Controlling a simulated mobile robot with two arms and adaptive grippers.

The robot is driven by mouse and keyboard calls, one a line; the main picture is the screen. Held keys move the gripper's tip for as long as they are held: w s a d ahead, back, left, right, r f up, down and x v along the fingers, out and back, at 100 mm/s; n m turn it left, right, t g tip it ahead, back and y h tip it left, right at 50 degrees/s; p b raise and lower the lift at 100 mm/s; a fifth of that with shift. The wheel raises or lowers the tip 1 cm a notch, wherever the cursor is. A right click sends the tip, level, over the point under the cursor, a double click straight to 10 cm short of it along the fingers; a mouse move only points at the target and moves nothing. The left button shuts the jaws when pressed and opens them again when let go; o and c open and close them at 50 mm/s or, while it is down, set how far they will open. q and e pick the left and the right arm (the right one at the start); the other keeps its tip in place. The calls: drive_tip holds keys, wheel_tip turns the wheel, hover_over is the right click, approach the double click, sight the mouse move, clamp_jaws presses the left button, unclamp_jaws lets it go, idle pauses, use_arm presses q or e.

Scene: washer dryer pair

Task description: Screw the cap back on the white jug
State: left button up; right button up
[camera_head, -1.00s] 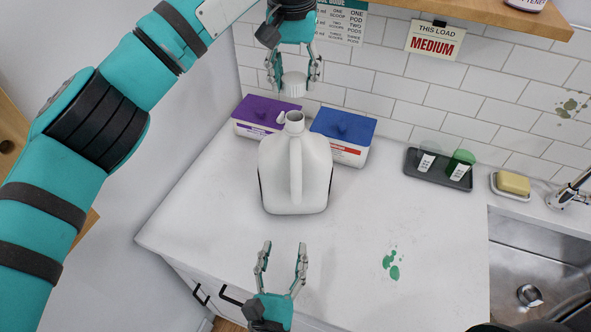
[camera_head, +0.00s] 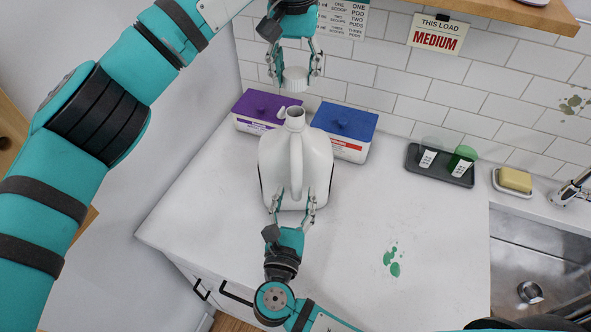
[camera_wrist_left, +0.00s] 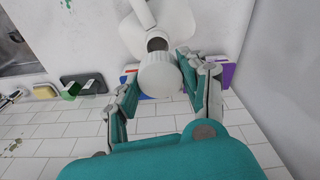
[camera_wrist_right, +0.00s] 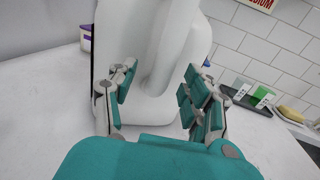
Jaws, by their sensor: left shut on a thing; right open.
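The white jug (camera_head: 312,165) stands upright on the counter with its open neck (camera_head: 295,117) facing up and its handle toward me. My left gripper (camera_head: 295,76) is shut on the white cap (camera_head: 295,79) and holds it above the neck, apart from it; the cap also shows in the left wrist view (camera_wrist_left: 159,75). My right gripper (camera_head: 293,205) is open at the jug's near side. In the right wrist view its fingers (camera_wrist_right: 155,95) stand either side of the jug's lower handle (camera_wrist_right: 162,70). Whether they touch the jug is not clear.
A purple-lidded box (camera_head: 262,106) and a blue-lidded box (camera_head: 345,122) stand behind the jug. A dark tray (camera_head: 432,170) with cups and a soap dish (camera_head: 514,183) sit right, near the sink (camera_head: 530,255). Green spills (camera_head: 392,262) mark the otherwise clear front counter.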

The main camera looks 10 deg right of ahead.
idle(0.3)
drive_tip(key=shift+w, duration=0.1)
clamp_jaws()
